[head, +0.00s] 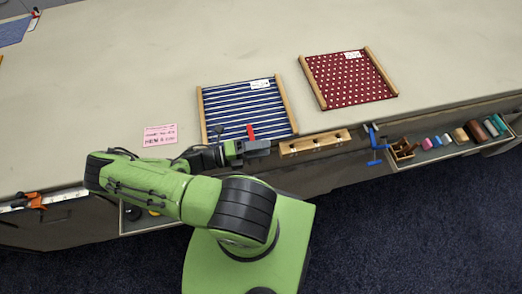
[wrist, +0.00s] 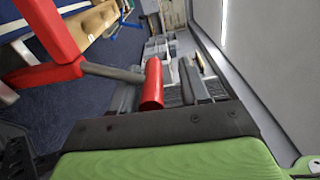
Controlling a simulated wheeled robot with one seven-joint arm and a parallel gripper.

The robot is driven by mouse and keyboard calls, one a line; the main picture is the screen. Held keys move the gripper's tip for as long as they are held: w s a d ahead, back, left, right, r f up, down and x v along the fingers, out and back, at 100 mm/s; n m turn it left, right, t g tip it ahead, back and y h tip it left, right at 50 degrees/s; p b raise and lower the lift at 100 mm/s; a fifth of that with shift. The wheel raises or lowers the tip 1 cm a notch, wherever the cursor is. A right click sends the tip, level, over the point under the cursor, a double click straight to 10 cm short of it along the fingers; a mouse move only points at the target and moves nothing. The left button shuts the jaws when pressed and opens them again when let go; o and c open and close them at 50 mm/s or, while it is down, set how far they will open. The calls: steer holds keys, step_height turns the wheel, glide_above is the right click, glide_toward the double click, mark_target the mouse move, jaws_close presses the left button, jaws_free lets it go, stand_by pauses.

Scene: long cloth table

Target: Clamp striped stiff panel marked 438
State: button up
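The navy-and-white striped panel (head: 240,103) lies flat on the table near its front edge, with wooden strips along its left and right sides. Its white label (head: 260,84) is too small to read. My gripper (head: 258,148) is just in front of the panel's near edge. A red clamp part (head: 250,131) shows right behind the gripper, over the panel's near edge. In the wrist view, a red clamp (wrist: 58,75) with a grey rod and a red cylindrical end is close to my grey fingers (wrist: 197,82). Whether the fingers hold it is unclear.
A red dotted panel (head: 348,79) lies to the right. A wooden rack (head: 315,142) and a blue clamp (head: 375,145) are at the front edge. An open drawer (head: 450,150) holds several small items. A pink note (head: 160,135) lies left. The table behind is clear.

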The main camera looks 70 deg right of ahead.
steer(key=shift+w+d+r, duration=0.15)
steer(key=shift+w+d, duration=0.4)
steer(key=shift+d, duration=0.05)
steer(key=a+b+v, duration=0.1)
steer(key=b+v, duration=0.1)
steer(key=v, duration=1.3)
steer(key=shift+a+b, duration=0.25)
steer(key=shift+b, duration=0.05)
steer(key=shift+s, duration=0.2)
steer(key=shift+w, duration=0.1)
